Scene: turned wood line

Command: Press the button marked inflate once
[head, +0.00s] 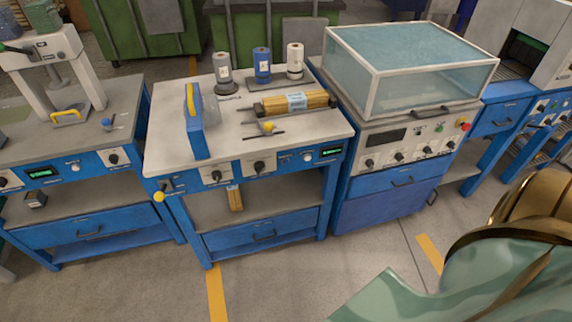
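No button can be read as marked inflate; the labels are too small. The middle bench's blue front panel (230,172) carries black knobs, a small pale round button (308,157) and a green-lit display (330,151). The left bench's panel has a similar pale button (75,167). The clear-lidded machine on the right has a light control panel (385,145) with a dark display, several knobs, small buttons and a red button (463,125) at its right end. Neither of my grippers shows in the head view.
The middle benchtop (225,130) holds a blue upright frame (194,120), several spools and a bundle of wooden rods (290,104). A white press (55,50) stands on the left bench. Green bins (150,30) stand behind.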

